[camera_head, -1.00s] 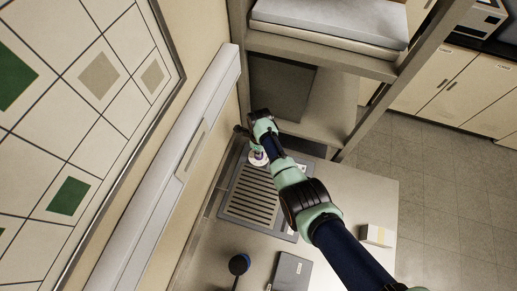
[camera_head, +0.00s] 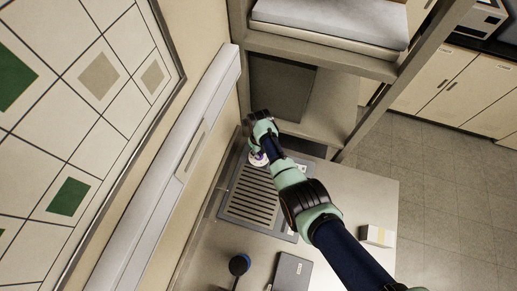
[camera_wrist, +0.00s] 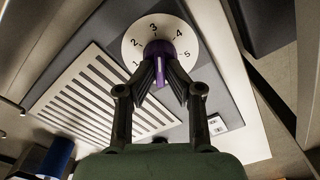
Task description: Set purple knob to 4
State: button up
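The purple knob (camera_wrist: 159,50) sits on a round white dial (camera_wrist: 136,48) printed with the numbers 1 to 5. In the head view the dial (camera_head: 257,162) is at the top end of the grey device, partly hidden by my arm. My gripper (camera_wrist: 162,72) is at the knob, with one dark finger on each side. The fingers are close together and purple fills the gap between them, so they look shut on the knob. A white line shows on the knob between the fingers. Which number the knob points to cannot be read clearly.
The grey device with a slatted panel (camera_head: 252,197) lies on the bench beside the wall. A dark blue round object (camera_head: 239,264), a dark flat box (camera_head: 291,272) and a small white box (camera_head: 377,236) are also on the bench. A shelf frame stands beyond the device.

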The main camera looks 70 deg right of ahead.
jog(key=shift+s+a+f, duration=0.1)
jog(key=shift+f, duration=0.05)
jog(key=n, duration=1.1)
jog(key=shift+n, duration=0.4)
grip_shut()
